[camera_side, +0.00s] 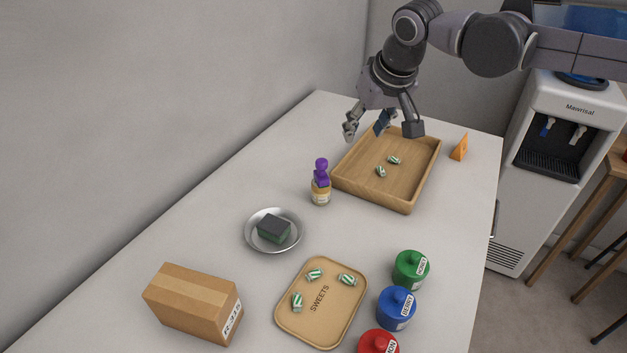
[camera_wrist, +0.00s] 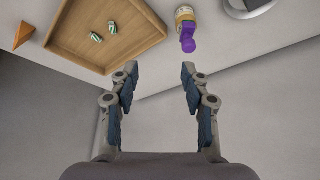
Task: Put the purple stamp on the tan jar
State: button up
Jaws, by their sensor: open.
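The purple stamp (camera_side: 321,172) stands on top of the small tan jar (camera_side: 320,196), left of the wooden tray in the side view. In the wrist view the stamp (camera_wrist: 188,43) shows at the tan jar (camera_wrist: 185,14), near the top of the picture. The two look in contact. My gripper (camera_side: 380,130) is in the air near the far left side of the wooden tray, apart from the stamp and jar. In the wrist view its fingers (camera_wrist: 158,78) are spread wide with nothing between them.
The wooden tray (camera_side: 423,170) holds two striped sweets. An orange wedge (camera_side: 459,147) stands right of it. Nearer are a metal dish (camera_side: 250,236) with a dark green block, a cardboard box (camera_side: 195,302), a sweets tray (camera_side: 325,322), and green (camera_side: 410,270), blue (camera_side: 396,309) and red (camera_side: 378,343) jars.

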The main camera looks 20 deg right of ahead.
jog(key=s+d+t, duration=0.1)
jog(key=s+d, duration=1)
jog(key=d, duration=0.4)
jog(key=s+d+f+t, duration=0.1)
jog(key=s+d+f, duration=0.7)
jog(key=s, duration=0.4)
jog(key=shift+f+m, duration=0.15)
jog(key=shift+m, duration=0.15)
